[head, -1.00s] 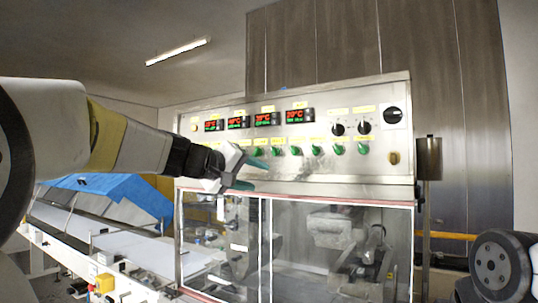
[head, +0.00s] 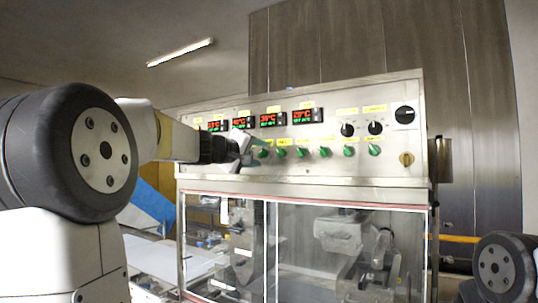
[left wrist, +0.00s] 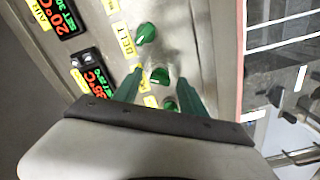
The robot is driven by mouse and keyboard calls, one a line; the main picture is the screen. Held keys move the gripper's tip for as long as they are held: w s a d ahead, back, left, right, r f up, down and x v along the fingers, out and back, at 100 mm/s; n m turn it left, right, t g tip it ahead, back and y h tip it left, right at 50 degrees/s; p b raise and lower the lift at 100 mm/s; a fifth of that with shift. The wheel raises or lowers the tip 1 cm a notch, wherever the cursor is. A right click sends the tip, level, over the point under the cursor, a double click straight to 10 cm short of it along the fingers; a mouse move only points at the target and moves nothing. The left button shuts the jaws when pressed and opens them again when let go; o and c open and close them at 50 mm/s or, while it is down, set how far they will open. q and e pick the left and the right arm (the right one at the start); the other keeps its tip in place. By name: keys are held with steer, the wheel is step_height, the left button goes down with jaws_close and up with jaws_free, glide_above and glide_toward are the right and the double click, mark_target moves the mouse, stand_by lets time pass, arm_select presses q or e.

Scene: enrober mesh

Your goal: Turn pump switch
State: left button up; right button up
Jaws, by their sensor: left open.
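A row of green rotary switches (head: 301,152) runs along the lower part of the steel control panel (head: 390,160). In the head view my left gripper (head: 247,151) is at the row's left end, open, hiding the switches there. In the left wrist view its green fingers (left wrist: 158,88) point at the panel on either side of one green switch (left wrist: 160,75). I cannot tell whether they touch it. Another green switch (left wrist: 145,33), beside a yellow "BELT" label (left wrist: 126,40), is above. A third (left wrist: 170,105) is close to the gripper's body. I cannot read which switch is the pump's.
Red and green temperature displays (head: 271,117) sit above the row. Clear doors (head: 335,245) are below the panel. A conveyor (head: 160,262) stands at the left.

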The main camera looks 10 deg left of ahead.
arm_select(q)
jaws_close()
steer(key=shift+n, duration=0.3)
steer(key=n, duration=0.5)
steer(key=shift+d+n, duration=0.1)
steer(key=shift+n, duration=0.2)
steer(key=n, duration=0.5)
steer(key=shift+f+n, duration=0.1)
steer(key=shift+n, duration=0.2)
stand_by(0.4)
jaws_free()
